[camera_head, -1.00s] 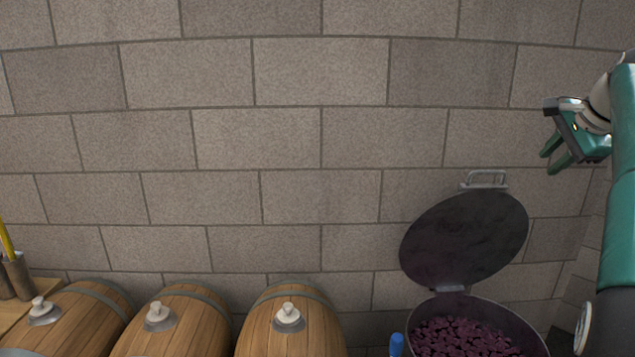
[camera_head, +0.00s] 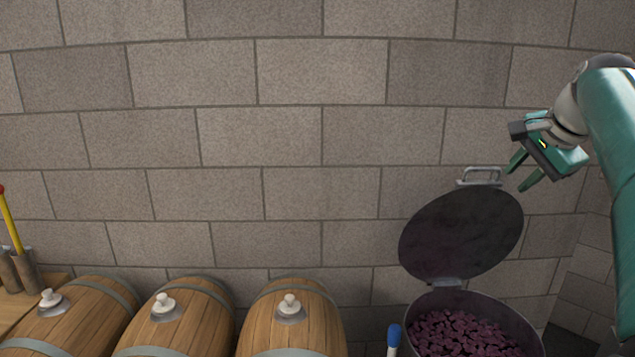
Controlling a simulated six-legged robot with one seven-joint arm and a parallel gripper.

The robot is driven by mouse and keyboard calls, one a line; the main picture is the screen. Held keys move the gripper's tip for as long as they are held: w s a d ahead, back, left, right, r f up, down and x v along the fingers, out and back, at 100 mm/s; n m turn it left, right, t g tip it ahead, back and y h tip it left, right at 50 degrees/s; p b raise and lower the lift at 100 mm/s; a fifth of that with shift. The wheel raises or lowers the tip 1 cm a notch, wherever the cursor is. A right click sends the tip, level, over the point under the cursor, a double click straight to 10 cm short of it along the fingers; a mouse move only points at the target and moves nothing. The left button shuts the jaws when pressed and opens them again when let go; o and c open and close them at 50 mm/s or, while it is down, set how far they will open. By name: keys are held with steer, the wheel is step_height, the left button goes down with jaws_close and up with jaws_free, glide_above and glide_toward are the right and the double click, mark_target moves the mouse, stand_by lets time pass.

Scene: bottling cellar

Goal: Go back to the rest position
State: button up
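My gripper (camera_head: 520,175) is at the upper right of the head view, on the end of my teal arm. Its two green fingers are spread apart with nothing between them. They point down and to the left. In the picture they show just right of the handle of the raised lid, in front of the block wall. I cannot tell how far they are from the handle.
A vat (camera_head: 517,322) of dark purple grapes stands at the lower right, its round lid (camera_head: 462,235) raised. Three barrels with pale bungs (camera_head: 290,328) line the bottom. A blue-topped object (camera_head: 394,337) stands left of the vat. A wooden surface (camera_head: 50,289) with tools is at far left. A block wall (camera_head: 290,140) stands behind.

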steer(key=s+a+f+n, duration=0.45)
steer(key=s+a, duration=0.25)
steer(key=a, duration=0.3)
steer(key=s+a+f+n, duration=0.5)
steer(key=s+f, duration=0.4)
steer(key=f, duration=0.1)
steer(key=s+a+f+n+g, duration=0.1)
steer(key=s+a+f+n, duration=0.3)
steer(key=s+f, duration=0.5)
step_height(320, 180, down, 2)
steer(key=a, duration=0.2)
steer(key=shift+s+a+f+n+g+h, duration=0.15)
steer(key=shift+s+a+n+g+h, duration=0.1)
steer(key=shift+a+n+g+h, duration=0.1)
